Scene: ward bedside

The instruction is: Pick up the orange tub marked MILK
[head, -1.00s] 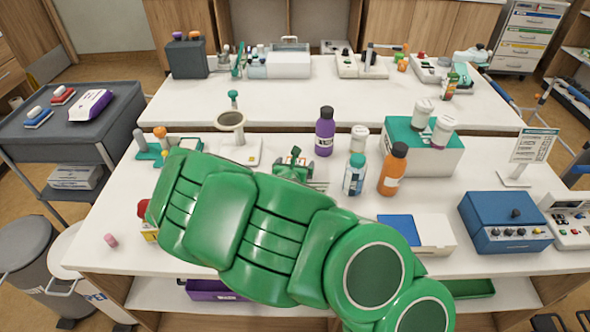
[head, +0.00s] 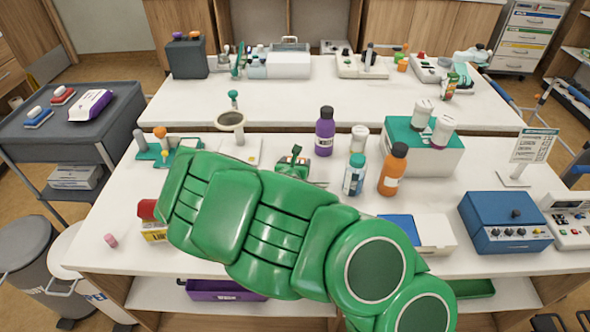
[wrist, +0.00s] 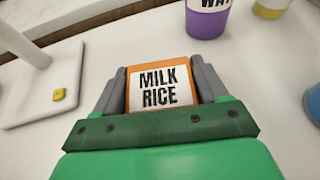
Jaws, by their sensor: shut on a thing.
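The orange tub (wrist: 160,71) shows in the wrist view, with a white label reading MILK RICE. It sits between the two grey fingers of my gripper (wrist: 160,85), which are shut on its sides. In the head view my gripper (head: 292,162) is a small green part beyond my large green arm, between the white stand and the purple bottle. The tub cannot be made out in the head view. Whether it touches the table is not clear.
A purple bottle (head: 325,132), a teal bottle (head: 354,175) and an orange bottle (head: 392,170) stand right of my gripper. A white stand with a round head (head: 230,120) is to its left. A red-topped item (head: 148,209) is partly behind my arm.

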